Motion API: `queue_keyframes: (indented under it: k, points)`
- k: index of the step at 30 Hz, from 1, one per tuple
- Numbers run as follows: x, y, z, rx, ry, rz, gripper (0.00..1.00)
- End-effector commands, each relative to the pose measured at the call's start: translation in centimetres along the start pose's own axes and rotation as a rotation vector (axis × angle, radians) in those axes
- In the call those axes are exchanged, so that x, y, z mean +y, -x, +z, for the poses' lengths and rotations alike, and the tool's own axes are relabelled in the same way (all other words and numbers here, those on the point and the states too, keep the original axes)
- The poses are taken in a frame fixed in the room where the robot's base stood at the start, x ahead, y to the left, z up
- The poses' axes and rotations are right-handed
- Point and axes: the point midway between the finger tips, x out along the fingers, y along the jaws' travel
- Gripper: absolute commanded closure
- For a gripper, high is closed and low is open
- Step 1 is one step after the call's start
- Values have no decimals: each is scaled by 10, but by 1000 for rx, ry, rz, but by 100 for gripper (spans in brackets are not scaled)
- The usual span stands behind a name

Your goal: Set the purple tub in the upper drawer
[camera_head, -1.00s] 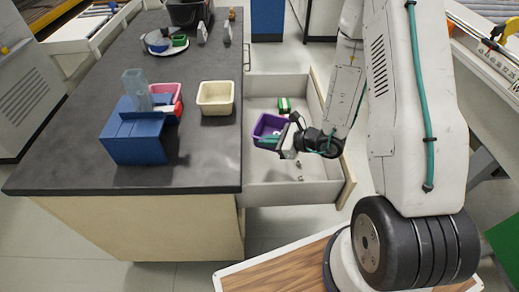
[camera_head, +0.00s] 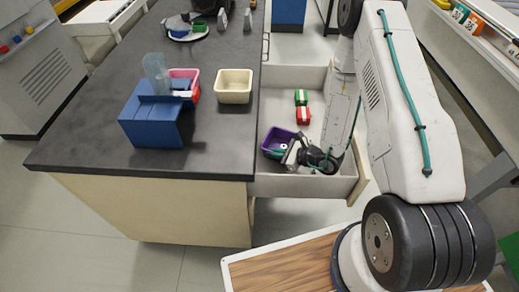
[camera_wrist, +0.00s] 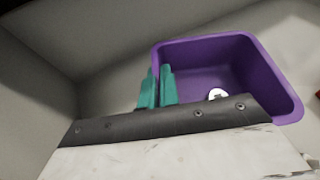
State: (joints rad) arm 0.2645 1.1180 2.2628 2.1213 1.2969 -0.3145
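The purple tub (camera_head: 272,136) is low inside the open grey drawer (camera_head: 283,100), near its front-left corner. My gripper (camera_head: 288,151) reaches down into the drawer at the tub's side. In the wrist view, the teal fingers (camera_wrist: 157,87) are close together, one on each side of the left wall of the tub (camera_wrist: 205,52), and pinch it. A small white piece (camera_wrist: 216,94) shows inside the tub, partly hidden by my gripper. The tub looks about level. Its underside is hidden, so I cannot tell whether it touches the drawer floor.
A green-and-white block (camera_head: 301,97) and a red-and-white block (camera_head: 303,115) lie deeper in the drawer. On the dark counter (camera_head: 90,130) stand a cream bin (camera_head: 234,88), a blue holder (camera_head: 150,122) and a pink bin (camera_head: 186,74). Drawer walls stand close around my gripper.

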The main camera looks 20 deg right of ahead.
Motion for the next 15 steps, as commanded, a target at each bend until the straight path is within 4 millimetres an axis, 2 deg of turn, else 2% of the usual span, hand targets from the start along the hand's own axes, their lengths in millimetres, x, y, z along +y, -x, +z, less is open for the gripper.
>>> queue_keyframes:
  k: [3,15]
  points:
    - [0,-12,6,-1,2,3,100]
    - [-1,-38,16,0,3,3,100]
